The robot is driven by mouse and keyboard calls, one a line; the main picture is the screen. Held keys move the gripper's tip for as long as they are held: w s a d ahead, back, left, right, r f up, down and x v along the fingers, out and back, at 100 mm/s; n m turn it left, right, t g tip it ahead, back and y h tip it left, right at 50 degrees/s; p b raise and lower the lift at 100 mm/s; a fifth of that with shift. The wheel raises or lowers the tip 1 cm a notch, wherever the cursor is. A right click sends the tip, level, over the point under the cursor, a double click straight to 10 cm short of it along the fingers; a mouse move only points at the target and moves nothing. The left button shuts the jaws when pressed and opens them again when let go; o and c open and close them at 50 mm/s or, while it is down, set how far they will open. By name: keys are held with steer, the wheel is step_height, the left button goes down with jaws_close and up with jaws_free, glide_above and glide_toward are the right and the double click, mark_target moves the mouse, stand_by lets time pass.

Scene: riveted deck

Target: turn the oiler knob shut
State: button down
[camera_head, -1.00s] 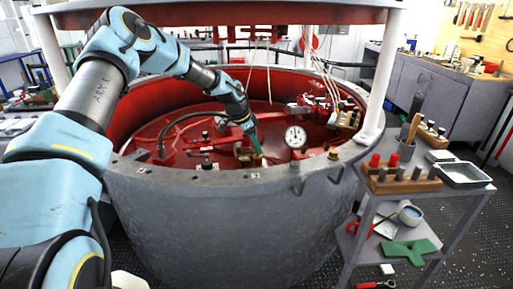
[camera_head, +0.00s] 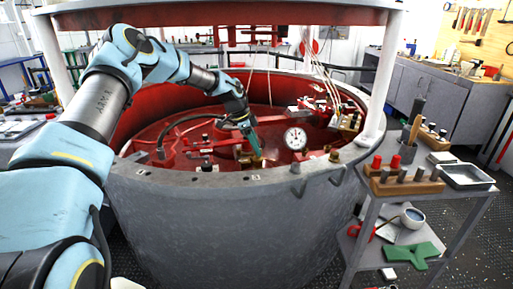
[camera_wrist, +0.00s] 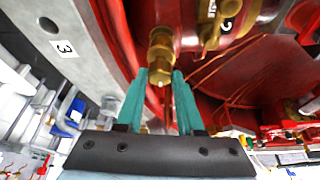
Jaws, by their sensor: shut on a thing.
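The oiler knob (camera_wrist: 160,52) is a small brass fitting near the rim of the red well, at the top middle of the wrist view. My gripper (camera_wrist: 160,76) has its two teal fingers on either side of the brass fitting and is shut on it. In the head view my gripper (camera_head: 255,152) reaches down into the well, left of the white dial gauge. There the knob is small and mostly hidden by the fingers, so I cannot tell its turn angle.
The round grey casing (camera_head: 230,215) surrounds the red well. A white dial gauge (camera_head: 295,138) stands just right of my gripper. A larger brass part (camera_wrist: 228,10) is close beside the fingers. A number 3 label (camera_wrist: 65,47) is on the rim. A grey trolley (camera_head: 465,200) stands at right.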

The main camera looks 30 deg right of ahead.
steer(key=c, duration=0.5)
jaws_free()
steer(key=shift+w+r, duration=0.1)
steer(key=b+v, duration=0.3)
steer(key=v, duration=0.7)
steer(key=shift+a+r, duration=0.1)
steer(key=shift+r, duration=0.2)
steer(key=s+a+n+t+y, duration=0.1)
steer(key=s+a+n, duration=0.25)
steer(key=a, duration=0.55)
steer(key=s+a+n+t+y, duration=0.1)
steer(key=s+a+n, duration=0.2)
steer(key=a+n, duration=0.35)
steer(key=s+a+n+t+y, duration=0.1)
steer(key=s+a+n, duration=0.15)
steer(key=a, duration=0.75)
steer(key=s+a+n, duration=0.3)
steer(key=s+a, duration=0.1)
steer(key=a, duration=0.1)
steer(key=s+a+f+n, duration=0.1)
steer(key=s+a+n, duration=0.2)
steer(key=s+a, duration=0.1)
steer(key=s+a+n+y, duration=0.1)
steer(key=s+a+n, duration=0.2)
steer(key=a, duration=0.3)
steer(key=shift+s+f+n+t, duration=0.25)
steer(key=shift+s+n+t, duration=0.1)
steer(key=shift+s, duration=0.5)
